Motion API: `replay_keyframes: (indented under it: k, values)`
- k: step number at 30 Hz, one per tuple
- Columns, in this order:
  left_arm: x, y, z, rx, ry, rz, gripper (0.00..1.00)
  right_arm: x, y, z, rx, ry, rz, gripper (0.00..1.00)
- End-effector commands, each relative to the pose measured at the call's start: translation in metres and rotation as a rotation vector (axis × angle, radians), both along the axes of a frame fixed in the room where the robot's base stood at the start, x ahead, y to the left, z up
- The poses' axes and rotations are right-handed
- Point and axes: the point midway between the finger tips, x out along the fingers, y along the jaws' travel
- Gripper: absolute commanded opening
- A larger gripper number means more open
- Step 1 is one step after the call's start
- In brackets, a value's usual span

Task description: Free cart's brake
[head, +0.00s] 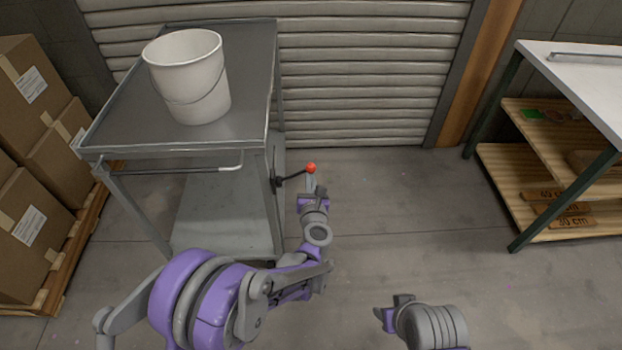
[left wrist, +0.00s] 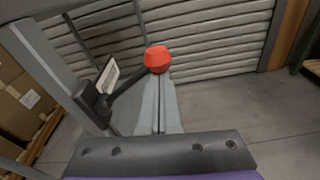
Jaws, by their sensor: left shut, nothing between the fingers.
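The grey metal cart (head: 240,145) stands at the left in the head view, with a white bucket on its top. Its brake lever ends in a red knob (head: 312,168) and sticks out to the right from a dark pivot on the cart's right leg. My left gripper (head: 311,180) is shut and empty, with its fingertips at the red knob. In the left wrist view the red knob (left wrist: 157,59) shows just beyond the shut fingertips; I cannot tell whether they touch. The lever slants up from its dark pivot (left wrist: 92,103). My right gripper (head: 390,312) is low in the head view; its fingers are unclear.
The white bucket (head: 190,78) stands on the cart top. Cardboard boxes (head: 40,150) on a pallet are at the left. A workbench (head: 585,62) with wooden shelves is at the right. A roller shutter (head: 360,75) is behind. The floor between cart and bench is clear.

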Motion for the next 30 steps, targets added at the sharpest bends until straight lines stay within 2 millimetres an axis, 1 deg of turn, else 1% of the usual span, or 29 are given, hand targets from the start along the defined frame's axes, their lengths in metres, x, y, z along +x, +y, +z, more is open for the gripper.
replay_keyframes:
  k: [14,17,20,22,23,24,25,30]
  values:
    - [0.001,0.001,-0.001,0.001,0.000,0.001,0.00,0.000,0.000,-0.001,0.000,0.000,0.000,0.50]
    - [0.004,0.002,-0.011,0.002,0.001,0.001,0.00,0.001,0.000,-0.009,0.000,0.003,0.000,0.50]
    - [0.010,0.006,-0.029,0.002,0.002,0.000,0.00,0.002,0.000,-0.024,0.000,0.008,0.000,0.50]
    - [0.016,0.008,-0.046,0.002,0.002,-0.001,0.00,0.003,0.000,-0.037,0.000,0.013,0.000,0.50]
    - [0.014,0.009,-0.048,0.002,0.002,-0.003,0.00,0.003,0.000,-0.039,0.000,0.013,0.000,0.50]
    - [0.000,0.007,-0.039,0.000,0.001,-0.005,0.00,0.002,0.000,-0.031,0.000,0.011,0.000,0.50]
    - [-0.008,0.007,-0.036,0.000,0.000,-0.005,0.00,0.002,0.000,-0.029,0.000,0.010,0.000,0.50]
    - [-0.046,0.007,-0.029,0.000,0.000,-0.005,0.00,0.002,0.000,-0.023,0.000,0.008,0.000,0.50]
